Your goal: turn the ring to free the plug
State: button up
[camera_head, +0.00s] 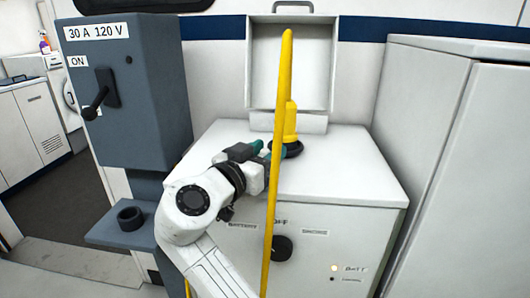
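The yellow plug (291,118) stands upright on top of the white cabinet (345,165), in front of a raised lid. A dark ring (294,148) sits around its base, and its left side is partly hidden by the cord and my gripper. A yellow cord (280,95) arches above the plug and hangs down in front of the cabinet. My gripper (269,150) reaches in from the left at ring height, its teal fingertips beside the ring. The cord crosses in front of the fingertips, so I cannot tell whether they touch or grip the ring.
The raised lid (262,62) stands behind the plug. A grey switch box (145,135) with a lever, marked 30 A 120 V, and a small shelf (105,235) with a dark round socket stand left. A dark knob (282,248) is on the cabinet front. A tall white cabinet (470,140) bounds the right.

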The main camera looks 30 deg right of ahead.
jog(key=v, duration=1)
jog(key=shift+s+a, duration=0.25)
jog(key=shift+a, duration=0.05)
